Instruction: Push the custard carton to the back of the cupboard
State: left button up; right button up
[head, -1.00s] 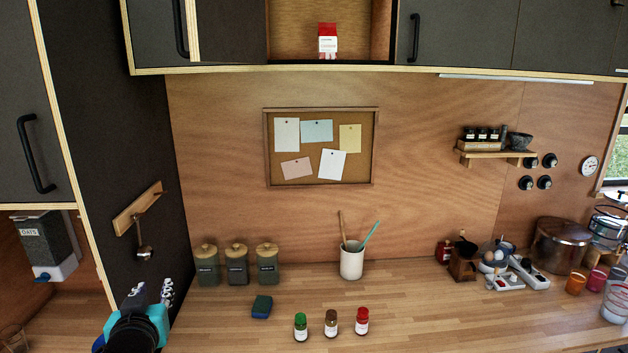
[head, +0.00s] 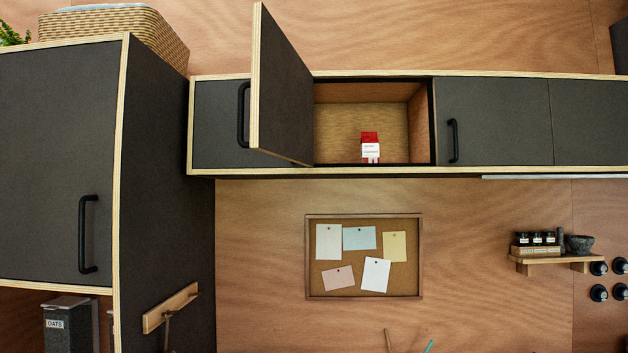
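The custard carton (head: 370,149), red on top and white in the middle, stands upright inside the open cupboard (head: 335,128). It is near the cupboard's front edge, a little right of the opening's middle. Bare wood shows behind it and on both sides. The cupboard door (head: 283,88) is swung open toward me at the left of the opening. Neither of my grippers is in the head view now.
Closed dark cupboards (head: 493,122) continue to the right. A tall dark cabinet (head: 60,160) with a wicker basket (head: 115,30) on top stands at the left. A cork board (head: 363,256) hangs below. A small shelf (head: 552,259) with jars is at right.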

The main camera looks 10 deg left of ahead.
aim_at(370, 149)
jog(key=i+j+z, duration=0.2)
jog(key=j+z, duration=0.2)
jog(key=j, duration=0.75)
jog(key=j+z, duration=0.4)
jog(key=j, duration=0.7)
jog(key=i+l+u, duration=0.15)
jog(key=l, duration=0.3)
jog(key=i, duration=0.1)
